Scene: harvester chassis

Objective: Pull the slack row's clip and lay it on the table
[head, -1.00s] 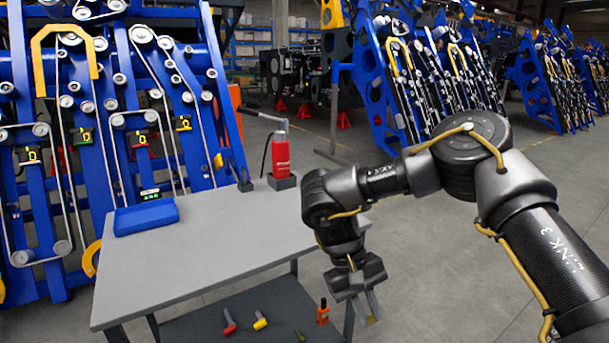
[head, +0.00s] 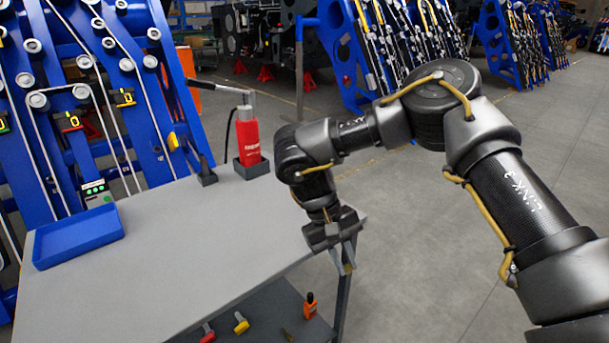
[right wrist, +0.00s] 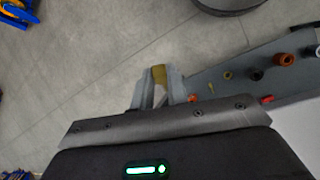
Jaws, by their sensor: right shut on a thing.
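My right gripper (head: 345,262) points down just beyond the right edge of the table (head: 190,235). Its fingers are shut on a small yellow thing (right wrist: 160,74), seen between the fingertips in the right wrist view. It may be a clip, but most of it is hidden by the fingers. On the blue chassis at the left, the belt rows carry a black-and-yellow tag (head: 124,97) and a red-and-yellow tag (head: 69,121). I cannot tell which row is slack. My left gripper is not in view.
A blue tray (head: 78,238) lies at the table's left. A red bottle-shaped tool (head: 248,140) and a dark holder (head: 206,175) stand at the back edge. The middle of the tabletop is clear.

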